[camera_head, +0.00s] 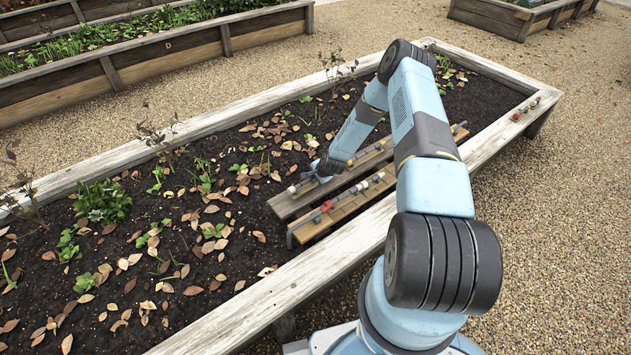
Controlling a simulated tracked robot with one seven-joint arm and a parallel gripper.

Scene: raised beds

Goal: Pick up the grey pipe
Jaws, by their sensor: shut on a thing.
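My gripper (316,178) is low over the rear of two wooden boards in the planted bed, at the end of my blue arm. It is shut on what looks like the grey pipe (296,188), whose short pale end shows just left of the jaws. My wrist hides the jaw tips and much of the pipe. I cannot tell whether the pipe is still touching the board.
The front board (318,226) carries a red fitting (327,206) and other small pipe parts. More small red parts (517,115) lie on the bed's right rim. The wooden bed (260,312) holds soil, leaves and seedlings. Gravel (550,240) surrounds it.

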